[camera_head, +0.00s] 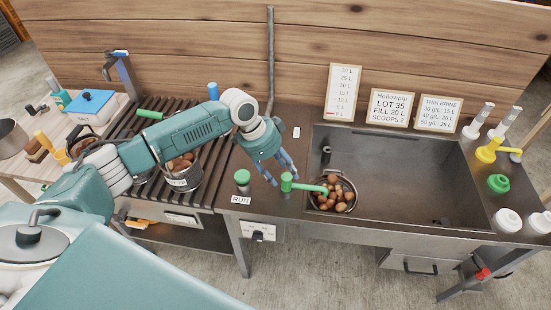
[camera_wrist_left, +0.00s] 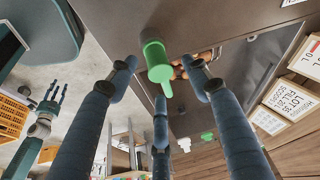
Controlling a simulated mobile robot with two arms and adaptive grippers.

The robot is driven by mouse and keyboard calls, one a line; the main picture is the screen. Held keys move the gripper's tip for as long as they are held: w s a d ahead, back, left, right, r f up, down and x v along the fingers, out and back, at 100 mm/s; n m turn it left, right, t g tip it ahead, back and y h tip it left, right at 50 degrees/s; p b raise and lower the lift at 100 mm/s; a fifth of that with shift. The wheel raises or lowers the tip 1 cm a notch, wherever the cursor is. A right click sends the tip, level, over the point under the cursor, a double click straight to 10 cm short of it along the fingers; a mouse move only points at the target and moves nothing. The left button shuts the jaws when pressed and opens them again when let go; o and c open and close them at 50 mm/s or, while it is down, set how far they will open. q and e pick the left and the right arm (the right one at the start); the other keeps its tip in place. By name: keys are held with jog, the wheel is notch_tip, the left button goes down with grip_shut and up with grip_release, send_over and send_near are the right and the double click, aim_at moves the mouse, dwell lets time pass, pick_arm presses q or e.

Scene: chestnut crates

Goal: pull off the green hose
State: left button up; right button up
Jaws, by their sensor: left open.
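The green hose (camera_head: 311,188) is a short green piece with an upright head at the sink's left edge. Its thin end reaches right over a basket of chestnuts. My left gripper (camera_head: 281,172) is just above and left of its head, fingers pointing down. In the left wrist view, the green hose (camera_wrist_left: 157,60) shows between and beyond the spread, empty fingers (camera_wrist_left: 161,76); I cannot tell if any finger touches it. My right gripper (camera_wrist_left: 49,101) shows small at the left of that view, its fingers apart and empty.
A green RUN button (camera_head: 242,177) stands close left of the hose. The wire basket (camera_head: 350,208) hangs in the sink's left part; the rest of the sink (camera_head: 420,175) is mostly clear. A pot of chestnuts (camera_head: 185,182) is on the slatted rack. White signs (camera_head: 391,107) stand behind.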

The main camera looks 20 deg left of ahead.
aim_at(286, 176)
pick_arm(q)
jog(key=shift+x, duration=1.65)
jog(key=shift+r, duration=0.1)
jog(key=c, duration=1.2)
jog(key=o, duration=0.5)
grip_shut()
jog(key=shift+r, duration=0.1)
jog(key=shift+w+r+p, duration=0.1)
jog(key=shift+r+p, duration=0.6)
jog(key=shift+p, duration=0.2)
